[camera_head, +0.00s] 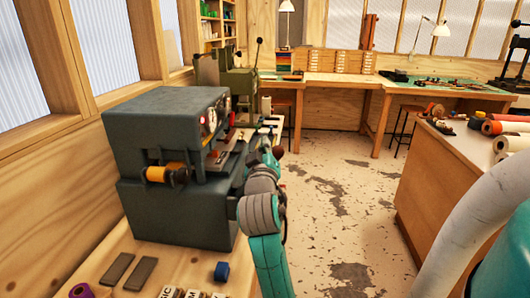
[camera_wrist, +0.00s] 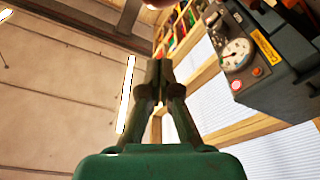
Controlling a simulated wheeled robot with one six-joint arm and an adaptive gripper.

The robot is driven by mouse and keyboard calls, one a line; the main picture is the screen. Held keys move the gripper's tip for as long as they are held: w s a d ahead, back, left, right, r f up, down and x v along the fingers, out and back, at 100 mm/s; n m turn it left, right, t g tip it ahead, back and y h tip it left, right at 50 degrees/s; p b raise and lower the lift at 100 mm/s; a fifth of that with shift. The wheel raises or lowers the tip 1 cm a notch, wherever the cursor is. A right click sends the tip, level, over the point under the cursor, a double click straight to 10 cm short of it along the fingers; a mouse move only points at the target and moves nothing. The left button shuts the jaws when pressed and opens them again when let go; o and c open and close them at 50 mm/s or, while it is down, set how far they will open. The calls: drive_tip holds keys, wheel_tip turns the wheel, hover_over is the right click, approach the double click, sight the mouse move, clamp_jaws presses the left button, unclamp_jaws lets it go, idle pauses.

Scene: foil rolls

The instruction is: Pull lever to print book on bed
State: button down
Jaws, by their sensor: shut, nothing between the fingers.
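In the wrist view the press (camera_wrist: 262,55) shows at the upper right, with a dial. My gripper (camera_wrist: 159,65) is shut and empty, apart from the press housing. In the head view my arm covers the press's right side. I cannot clearly pick out the lever.
Small rolls and dark flat bars (camera_head: 128,271) lie on the near bench. A green machine (camera_head: 238,85) with black-knobbed handles stands behind the press. A counter (camera_head: 440,185) with rolls stands at the right. The floor (camera_head: 335,200) between is clear.

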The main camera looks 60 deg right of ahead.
drive_tip(key=x, duration=0.5)
drive_tip(key=shift+w+d+r, duration=0.1)
drive_tip(key=shift+d, duration=0.1)
drive_tip(key=shift+d+f, duration=0.2)
drive_tip(key=shift+d, duration=0.05)
drive_tip(key=shift+s+f, duration=0.5)
drive_tip(key=shift+f, duration=0.25)
drive_tip(key=shift+s+f, duration=0.45)
drive_tip(key=shift+f, duration=0.25)
drive_tip(key=shift+s+f, duration=0.1)
